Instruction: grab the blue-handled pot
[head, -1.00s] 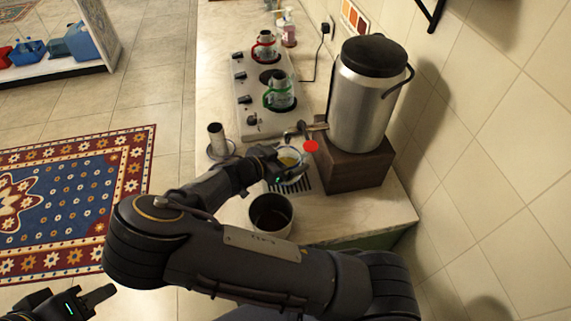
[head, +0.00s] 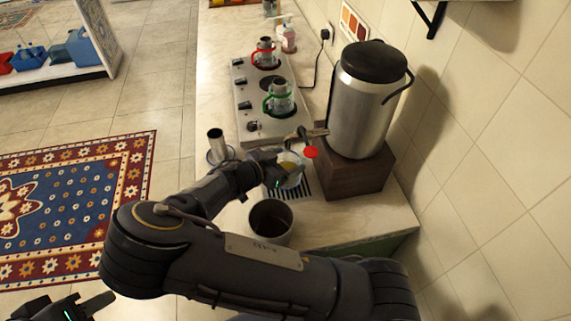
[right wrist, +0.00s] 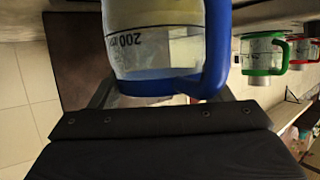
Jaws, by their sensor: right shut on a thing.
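The blue-handled pot (right wrist: 150,45), clear glass with measuring marks, fills the upper middle of the right wrist view, its blue handle (right wrist: 217,50) on the right. My right gripper's fingers reach up on either side of it, and the gripper is shut on it. In the head view the pot (head: 291,171) is small, below the red-tipped samovar tap, with my right gripper (head: 277,166) at its left; its blue handle cannot be made out there. My left gripper (head: 88,306) is at the lower left edge, partly cut off, away from the counter.
A silver samovar (head: 362,105) stands on a dark wooden block (head: 355,178). The stove (head: 250,122) carries red-handled (head: 265,55) and green-handled (head: 279,100) pots. A metal bowl (head: 271,221) sits close in front of the pot. A metal cylinder (head: 216,145) stands left.

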